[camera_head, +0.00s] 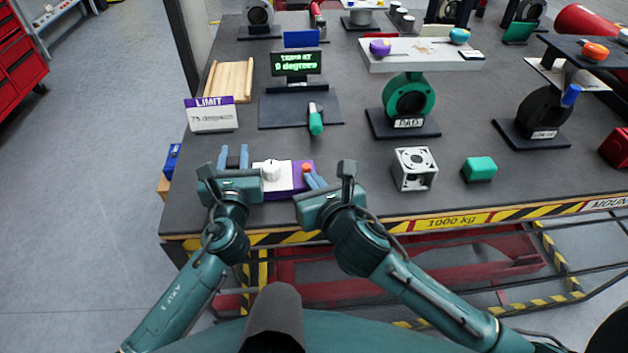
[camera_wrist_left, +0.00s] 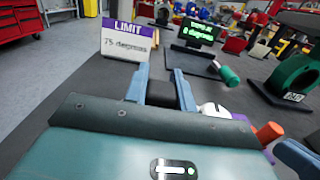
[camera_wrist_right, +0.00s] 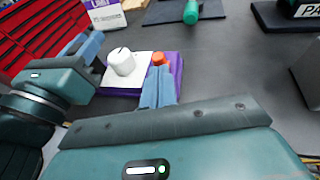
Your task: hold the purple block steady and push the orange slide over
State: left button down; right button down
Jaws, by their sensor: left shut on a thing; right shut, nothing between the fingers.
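The purple block (camera_head: 299,186) lies near the table's front edge, with a white top plate and a white round knob (camera_head: 271,170). The orange slide (camera_head: 306,167) stands at its right part and also shows in the right wrist view (camera_wrist_right: 158,58). My left gripper (camera_head: 233,158) is at the block's left end, shut on it; its hold is mostly hidden, with a dark piece showing between the fingers in the left wrist view. My right gripper (camera_wrist_right: 158,78) is shut and empty, its fingertips right at the near side of the orange slide; whether they touch it I cannot tell.
A LIMIT sign (camera_head: 211,115) and a green-lettered display (camera_head: 297,64) with a green-handled lever (camera_head: 316,119) stand behind. A white cube housing (camera_head: 415,168) and a green block (camera_head: 479,168) stand to the right. The table between block and lever is clear.

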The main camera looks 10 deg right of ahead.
pick_arm(q)
jog(key=shift+s+f, duration=0.1)
jog(key=shift+f, duration=0.35)
jog(key=shift+d, duration=0.1)
pick_arm(e)
jog(key=shift+w+d, duration=0.1)
jog(key=shift+w, duration=0.9)
jog(key=f+v, duration=0.1)
jog(key=v, duration=1.3)
jog(key=shift+s, duration=0.2)
pick_arm(q)
jog(key=c, duration=1.6)
grip_release()
jog(key=o, duration=0.5)
jog(key=shift+r, duration=0.3)
